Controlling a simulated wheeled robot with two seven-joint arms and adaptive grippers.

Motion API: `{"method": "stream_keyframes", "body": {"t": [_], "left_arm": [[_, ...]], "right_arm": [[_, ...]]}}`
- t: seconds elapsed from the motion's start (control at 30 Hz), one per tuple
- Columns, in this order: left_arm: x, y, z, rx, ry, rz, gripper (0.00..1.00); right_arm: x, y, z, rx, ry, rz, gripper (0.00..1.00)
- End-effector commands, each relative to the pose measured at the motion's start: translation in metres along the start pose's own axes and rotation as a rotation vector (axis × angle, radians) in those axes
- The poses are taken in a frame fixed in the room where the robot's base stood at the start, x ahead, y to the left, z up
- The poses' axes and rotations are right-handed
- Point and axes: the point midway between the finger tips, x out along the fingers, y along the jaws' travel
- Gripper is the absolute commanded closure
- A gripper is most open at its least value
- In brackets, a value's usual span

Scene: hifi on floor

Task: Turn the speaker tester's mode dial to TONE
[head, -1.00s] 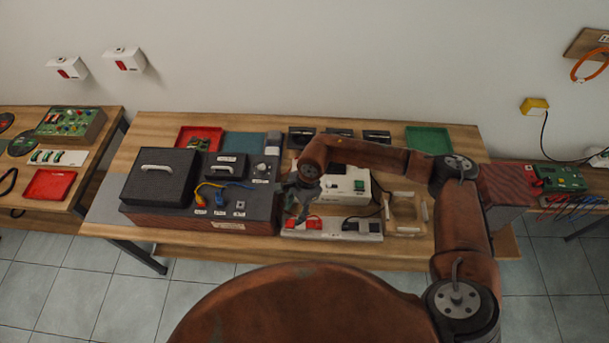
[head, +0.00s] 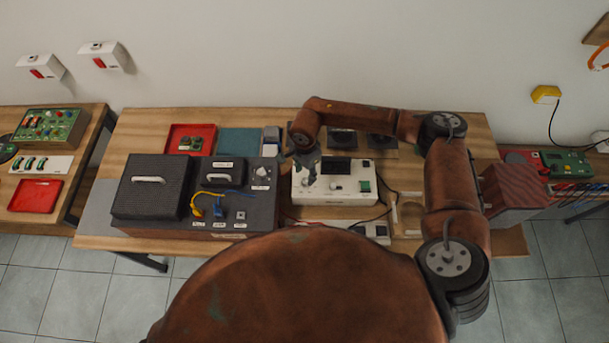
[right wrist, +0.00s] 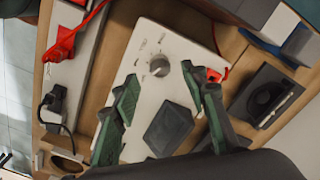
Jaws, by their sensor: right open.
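The speaker tester is a white box (head: 343,198) with a dark screen (head: 337,168), standing on the middle table. In the right wrist view its panel (right wrist: 150,38) carries a round grey dial (right wrist: 160,66) and the dark screen (right wrist: 168,128). The panel lettering is too small to read. My right gripper (head: 308,175) is over the left part of the tester, pointing down. In the right wrist view the open gripper (right wrist: 158,76) has its green-padded fingers on either side of the dial, apart from it. My left gripper is not in view.
A dark console (head: 235,215) with a yellow and a blue plug stands left of the tester. A power strip (right wrist: 70,85) with red and black plugs lies along its front. Speakers (right wrist: 264,96) stand behind it. A red tray (head: 180,132) is at the back left.

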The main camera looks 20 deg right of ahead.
Motion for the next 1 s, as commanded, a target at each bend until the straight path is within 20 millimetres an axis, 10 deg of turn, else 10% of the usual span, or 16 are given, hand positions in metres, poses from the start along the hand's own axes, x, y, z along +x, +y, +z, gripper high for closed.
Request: {"method": "stream_keyframes", "body": {"t": [0.23, 0.67, 1.0], "left_arm": [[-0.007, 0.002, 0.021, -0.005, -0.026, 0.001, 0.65], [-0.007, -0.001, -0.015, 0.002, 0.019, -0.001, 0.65], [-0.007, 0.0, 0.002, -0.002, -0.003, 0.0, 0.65]], "right_arm": [[0.037, 0.002, -0.002, 0.006, 0.0, 0.002, 0.6], [0.051, 0.0, -0.001, 0.0, 0.0, 0.0, 0.6], [0.05, 0.0, 0.0, 0.0, 0.0, -0.001, 0.82]]}}
